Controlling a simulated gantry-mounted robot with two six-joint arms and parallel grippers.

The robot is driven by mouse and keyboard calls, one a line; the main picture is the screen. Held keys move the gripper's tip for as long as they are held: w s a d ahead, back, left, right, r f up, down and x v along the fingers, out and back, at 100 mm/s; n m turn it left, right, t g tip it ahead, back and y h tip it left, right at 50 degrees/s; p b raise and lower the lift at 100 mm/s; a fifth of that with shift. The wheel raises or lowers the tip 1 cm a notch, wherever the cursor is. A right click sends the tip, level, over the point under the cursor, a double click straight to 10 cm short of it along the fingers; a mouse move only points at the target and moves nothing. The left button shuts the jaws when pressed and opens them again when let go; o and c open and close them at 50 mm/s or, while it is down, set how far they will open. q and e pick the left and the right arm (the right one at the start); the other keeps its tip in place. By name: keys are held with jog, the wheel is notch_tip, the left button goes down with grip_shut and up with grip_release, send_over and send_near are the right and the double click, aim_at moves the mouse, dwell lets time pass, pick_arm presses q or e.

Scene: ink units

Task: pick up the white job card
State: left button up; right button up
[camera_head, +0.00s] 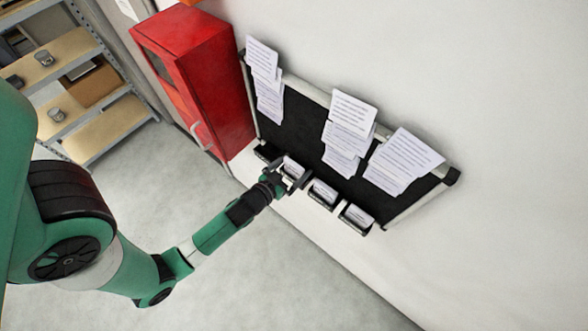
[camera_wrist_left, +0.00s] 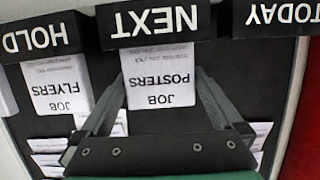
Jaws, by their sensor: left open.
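My left gripper (camera_head: 289,180) is at the row of small black holders under the board. In the left wrist view it is open (camera_wrist_left: 160,76), with one finger on each side of a white job card reading "JOB POSTERS" (camera_wrist_left: 160,88), upside down in the picture. I cannot tell whether the fingers touch it. My right gripper is not in view.
The black board (camera_head: 305,135) on the wall carries several clipped sheet stacks (camera_head: 350,125). More card holders (camera_head: 322,193) sit along its lower edge. A red cabinet (camera_head: 205,75) stands close left, and shelving (camera_head: 75,90) is beyond it. The floor (camera_head: 260,280) is clear.

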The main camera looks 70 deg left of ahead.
pick_arm(q)
jog(key=c, duration=1)
